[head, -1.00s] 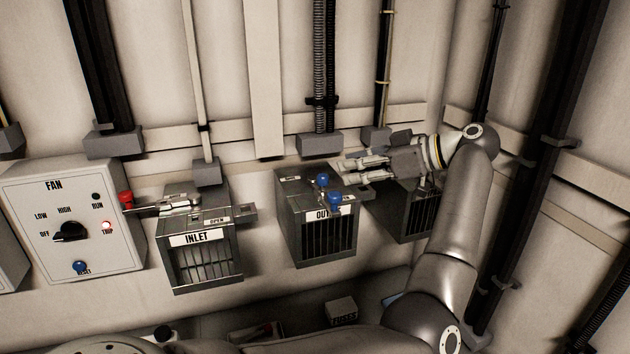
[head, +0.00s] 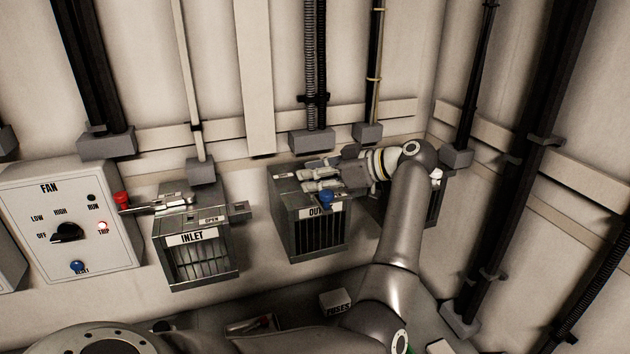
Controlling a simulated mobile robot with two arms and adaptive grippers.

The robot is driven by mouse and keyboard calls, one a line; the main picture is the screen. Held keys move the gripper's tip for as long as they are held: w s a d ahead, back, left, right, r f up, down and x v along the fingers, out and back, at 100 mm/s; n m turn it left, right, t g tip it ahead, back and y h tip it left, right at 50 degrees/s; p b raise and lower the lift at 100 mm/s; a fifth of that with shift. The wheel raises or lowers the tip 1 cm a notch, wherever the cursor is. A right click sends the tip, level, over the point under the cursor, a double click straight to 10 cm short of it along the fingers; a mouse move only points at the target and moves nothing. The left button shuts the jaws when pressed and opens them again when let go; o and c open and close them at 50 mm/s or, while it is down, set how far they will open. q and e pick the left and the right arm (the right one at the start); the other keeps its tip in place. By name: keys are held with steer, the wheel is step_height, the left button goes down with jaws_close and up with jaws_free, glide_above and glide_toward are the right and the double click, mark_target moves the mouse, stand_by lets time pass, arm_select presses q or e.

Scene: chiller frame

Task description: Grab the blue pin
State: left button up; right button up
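A blue pin (head: 326,198) with a round head stands at the front of the OUT-labelled box (head: 320,242). A second blue pin head, seen earlier just behind it, is now hidden by my gripper. My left gripper (head: 302,175) reaches over the top of that box from the right. Its two fingers point left and look apart, one behind the other. The visible blue pin is in front of the nearer finger; whether they touch is unclear. The hidden pin's place falls at the fingers, and I cannot see whether it lies between them. My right gripper is not in view.
The INLET box (head: 198,262) is to the left, with a red-knobbed lever (head: 122,199). The FAN panel (head: 70,220) is at far left. Another dark box (head: 436,205) is partly behind my arm. A FUSES box (head: 336,301) sits below. Conduits run up the wall.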

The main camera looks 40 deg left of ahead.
arm_select(q)
steer(key=c, duration=0.5)
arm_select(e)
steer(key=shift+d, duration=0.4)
arm_select(q)
steer(key=shift+o, duration=0.2)
